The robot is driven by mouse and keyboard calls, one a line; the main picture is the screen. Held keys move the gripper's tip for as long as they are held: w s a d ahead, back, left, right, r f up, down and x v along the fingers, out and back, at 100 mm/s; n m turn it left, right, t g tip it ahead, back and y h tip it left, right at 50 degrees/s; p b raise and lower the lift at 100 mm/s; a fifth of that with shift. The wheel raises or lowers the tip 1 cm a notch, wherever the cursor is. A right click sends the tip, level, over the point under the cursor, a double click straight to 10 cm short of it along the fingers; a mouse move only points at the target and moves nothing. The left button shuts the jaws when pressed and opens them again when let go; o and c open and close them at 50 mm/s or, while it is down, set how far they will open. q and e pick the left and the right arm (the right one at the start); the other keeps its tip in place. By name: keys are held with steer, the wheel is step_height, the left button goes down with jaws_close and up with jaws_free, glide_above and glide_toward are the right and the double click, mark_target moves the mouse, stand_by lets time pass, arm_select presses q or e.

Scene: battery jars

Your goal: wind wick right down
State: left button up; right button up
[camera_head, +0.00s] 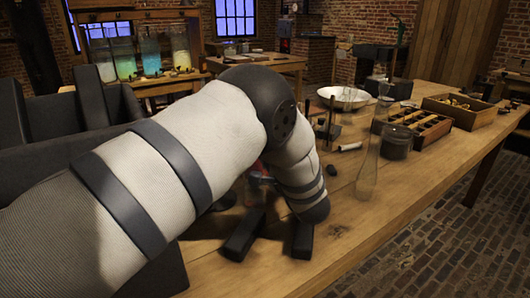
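My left arm comes in from the left and bends down over the wooden table (390,215). My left gripper (271,242) points down low over the table, its two dark fingers apart with bare wood showing between them. No wick can be made out; the arm covers the middle of the table. A small red and blue patch (260,172) shows behind the arm, too hidden to tell what it is. A tall clear glass chimney (369,160) stands upright to the right of the gripper, apart from it. My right gripper is not in view.
A white bowl (343,97), a divided wooden box (428,126) and a wooden tray (458,109) stand farther back. A dark round pot (396,143) is near the chimney. Several glowing jars stand on a back table. The table's front right is clear up to its edge.

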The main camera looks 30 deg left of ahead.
arm_select(q)
jaws_close()
steer(key=shift+n, duration=0.4)
steer(key=shift+n+p, duration=0.75)
steer(key=shift+n, duration=5.15)
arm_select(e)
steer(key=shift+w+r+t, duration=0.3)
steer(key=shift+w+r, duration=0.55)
arm_select(q)
steer(key=o, duration=0.6)
jaws_free()
